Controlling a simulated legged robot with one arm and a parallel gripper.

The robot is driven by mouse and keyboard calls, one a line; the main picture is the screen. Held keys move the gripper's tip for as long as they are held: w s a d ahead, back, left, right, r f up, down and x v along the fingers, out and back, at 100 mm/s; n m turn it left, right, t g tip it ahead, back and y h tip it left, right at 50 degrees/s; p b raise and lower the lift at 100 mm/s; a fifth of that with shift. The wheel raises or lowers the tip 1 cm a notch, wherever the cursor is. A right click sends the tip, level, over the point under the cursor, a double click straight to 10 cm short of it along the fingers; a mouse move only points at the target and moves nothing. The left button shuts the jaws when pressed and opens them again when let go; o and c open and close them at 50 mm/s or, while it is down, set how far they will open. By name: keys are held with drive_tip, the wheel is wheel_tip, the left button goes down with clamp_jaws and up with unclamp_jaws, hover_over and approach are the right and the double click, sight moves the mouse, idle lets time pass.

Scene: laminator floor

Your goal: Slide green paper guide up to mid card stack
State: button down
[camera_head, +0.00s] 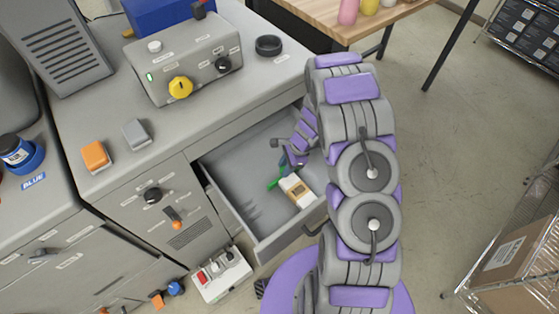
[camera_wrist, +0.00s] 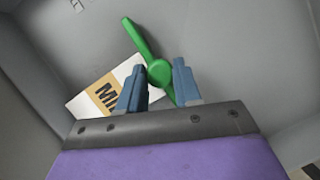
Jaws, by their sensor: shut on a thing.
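The green paper guide (camera_wrist: 140,38) is in the open grey drawer, a long thin bar with a round knob. My gripper (camera_wrist: 158,82) has its two blue fingers on either side of the knob and is shut on it. The guide also shows in the head view (camera_head: 274,183), partly hidden by my gripper (camera_head: 288,163). The mid card stack (camera_wrist: 88,98), white with a tan band and partly readable "MI" lettering, lies beside the guide. It also shows in the head view (camera_head: 296,185). In the wrist view the guide overlaps the stack's right end; I cannot tell whether they touch.
The drawer (camera_head: 232,210) is pulled out of the grey cabinet, and its walls surround the guide and stack. Its floor left of the stack is bare. A control box (camera_head: 190,62) stands on the cabinet top. A white switch box (camera_head: 222,275) is on the floor below.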

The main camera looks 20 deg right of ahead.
drive_tip(key=shift+s+d, duration=0.1)
drive_tip(key=shift+s, duration=0.25)
drive_tip(key=shift+d, duration=0.1)
drive_tip(key=c, duration=0.8)
unclamp_jaws()
drive_tip(key=p+v, duration=0.2)
drive_tip(key=v, duration=1.5)
drive_tip(key=shift+d+r, duration=0.1)
drive_tip(key=shift+d, duration=0.1)
